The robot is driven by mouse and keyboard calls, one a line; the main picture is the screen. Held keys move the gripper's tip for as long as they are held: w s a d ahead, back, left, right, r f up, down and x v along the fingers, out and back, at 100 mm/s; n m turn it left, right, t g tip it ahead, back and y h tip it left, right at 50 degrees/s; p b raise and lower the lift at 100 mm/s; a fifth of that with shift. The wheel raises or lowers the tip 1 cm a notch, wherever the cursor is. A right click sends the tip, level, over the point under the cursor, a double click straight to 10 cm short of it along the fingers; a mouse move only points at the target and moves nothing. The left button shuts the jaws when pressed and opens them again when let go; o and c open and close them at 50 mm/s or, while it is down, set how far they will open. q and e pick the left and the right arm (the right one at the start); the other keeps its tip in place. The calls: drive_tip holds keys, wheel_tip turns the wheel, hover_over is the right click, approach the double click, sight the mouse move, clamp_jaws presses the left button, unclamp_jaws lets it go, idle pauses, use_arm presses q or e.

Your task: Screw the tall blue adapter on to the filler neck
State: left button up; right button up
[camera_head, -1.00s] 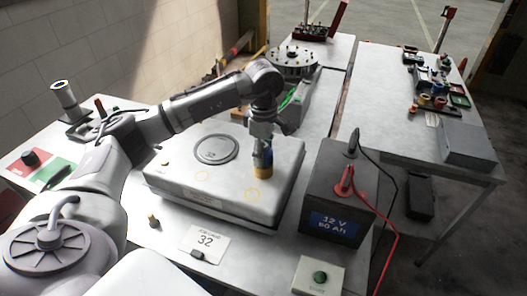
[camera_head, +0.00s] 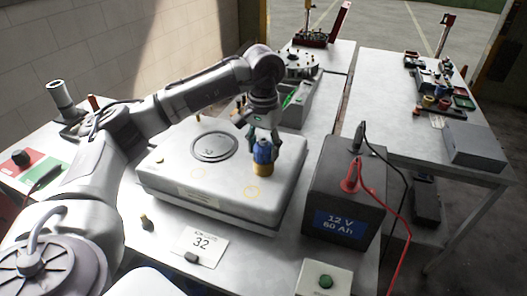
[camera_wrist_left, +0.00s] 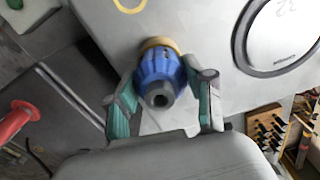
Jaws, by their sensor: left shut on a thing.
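The tall blue adapter (camera_head: 262,152) stands upright over the pale tank-like box (camera_head: 172,165), with a yellow-brass ring (camera_head: 261,170) at its foot. I cannot tell whether that ring is the filler neck or part of the adapter. My left gripper (camera_head: 263,136) comes down from above, shut on the adapter. In the left wrist view the adapter (camera_wrist_left: 152,70) sits between the teal fingers of the gripper (camera_wrist_left: 160,80), with the yellow-brass ring (camera_wrist_left: 158,43) beyond it. The seat under the ring is hidden. My right gripper is not in view.
A black battery (camera_head: 345,185) with red and black cables stands just right of the box. A round dark-rimmed lid (camera_head: 214,147) lies on the box top. A green button box (camera_head: 325,280) and a card marked 32 (camera_head: 201,243) lie in front.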

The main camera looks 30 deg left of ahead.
use_arm(q)
drive_tip(key=m, duration=0.5)
drive_tip(key=shift+r+m+b, duration=0.1)
drive_tip(key=shift+m+b, duration=0.2)
drive_tip(key=shift+b, duration=0.1)
drive_tip(key=shift+w, duration=0.1)
drive_tip(key=o, duration=1.3)
drive_tip(key=shift+c, duration=0.2)
wheel_tip(320, 180, up, 12)
